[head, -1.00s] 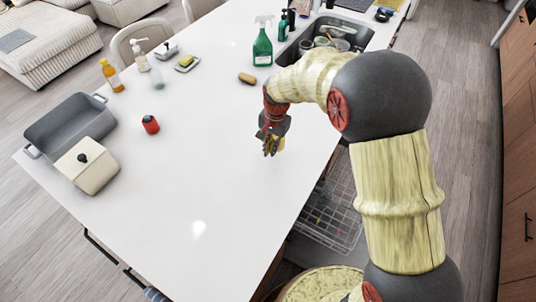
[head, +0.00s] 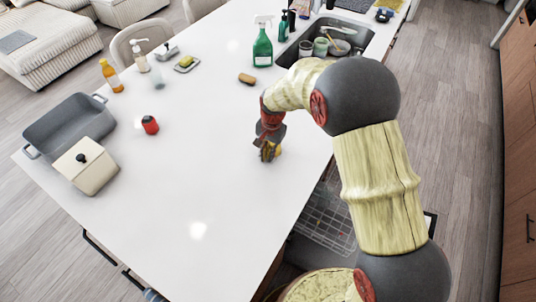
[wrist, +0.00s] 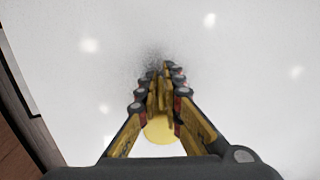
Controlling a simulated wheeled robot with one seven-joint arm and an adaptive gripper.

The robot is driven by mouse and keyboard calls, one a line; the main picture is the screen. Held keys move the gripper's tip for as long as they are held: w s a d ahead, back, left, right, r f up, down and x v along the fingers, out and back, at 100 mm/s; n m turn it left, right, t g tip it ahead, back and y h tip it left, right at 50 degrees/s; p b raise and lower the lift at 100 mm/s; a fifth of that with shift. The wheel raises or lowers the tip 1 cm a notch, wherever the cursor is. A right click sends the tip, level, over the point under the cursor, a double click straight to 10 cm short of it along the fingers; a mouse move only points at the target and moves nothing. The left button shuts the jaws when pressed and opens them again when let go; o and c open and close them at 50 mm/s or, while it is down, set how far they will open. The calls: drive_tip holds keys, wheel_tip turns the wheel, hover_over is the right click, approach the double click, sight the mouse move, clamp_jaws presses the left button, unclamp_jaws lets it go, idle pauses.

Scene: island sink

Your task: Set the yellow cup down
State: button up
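The yellow cup (wrist: 158,131) shows as a yellow round patch between the fingers of my gripper (wrist: 162,85) in the wrist view. My gripper's fingers close in on both sides of it; most of the cup is hidden by them. In the head view my gripper (head: 267,153) points down at the white countertop (head: 190,185), near its right edge, and a bit of yellow cup (head: 278,151) shows beside the fingers. I cannot tell whether the cup touches the countertop.
The counter around my gripper is clear. A red item (head: 150,125), a grey pan (head: 75,125) and a cream box (head: 88,167) are at left. A dish rack (head: 325,225) is below right.

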drive_tip(key=o, duration=0.4)
drive_tip(key=shift+r, duration=0.1)
wheel_tip(320, 180, up, 12)
drive_tip(key=p, duration=0.1)
drive_tip(key=shift+d+p, duration=0.35)
drive_tip(key=shift+d, duration=0.1)
drive_tip(key=s+d+r+n+t, duration=0.1)
drive_tip(key=s+d+r+n, duration=0.1)
drive_tip(key=s+d+r, duration=0.5)
drive_tip(key=s+d+r+n+t, duration=0.1)
drive_tip(key=s+d+r+t, duration=0.1)
drive_tip(key=s+r, duration=0.5)
drive_tip(key=s+d+r+n+t, duration=0.1)
drive_tip(key=s+d+r, duration=0.1)
drive_tip(key=s, duration=0.5)
drive_tip(key=s+d+r+n+t, duration=0.1)
drive_tip(key=s+d+r+n, duration=0.1)
drive_tip(key=s, duration=0.6)
drive_tip(key=shift+d+r+h, duration=0.4)
drive_tip(key=shift+d+r, duration=0.1)
drive_tip(key=shift+d, duration=0.55)
